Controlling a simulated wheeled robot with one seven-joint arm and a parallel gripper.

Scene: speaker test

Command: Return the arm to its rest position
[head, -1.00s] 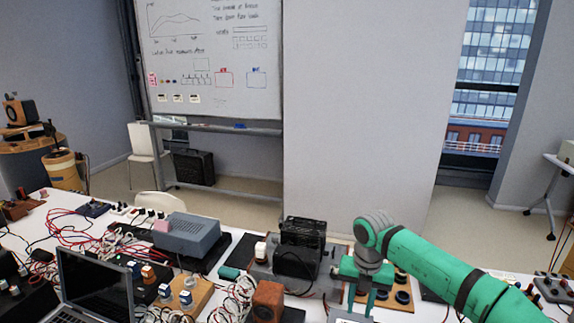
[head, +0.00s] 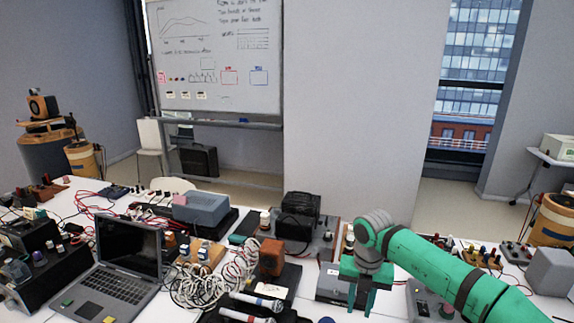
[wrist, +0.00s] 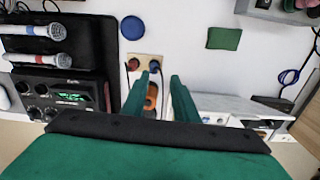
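My green arm (head: 440,268) reaches in from the lower right of the head view, over the table (head: 70,215). My gripper (head: 361,303) points down above the table, right of a small brown speaker box (head: 271,257). In the wrist view, the two green fingers of my gripper (wrist: 160,80) stand apart with nothing held between them. Beyond them lies a small beige board (wrist: 145,62) with round terminals and an orange part. How far the fingertips are above it is unclear.
An open laptop (head: 128,285) stands at the left. Two microphones (wrist: 32,58) lie beside a device with a green display (wrist: 68,98). Looped cables (head: 200,285), a grey box (head: 200,207) and a black heatsink unit (head: 299,212) crowd the table. A green pad (wrist: 223,38) lies on bare table.

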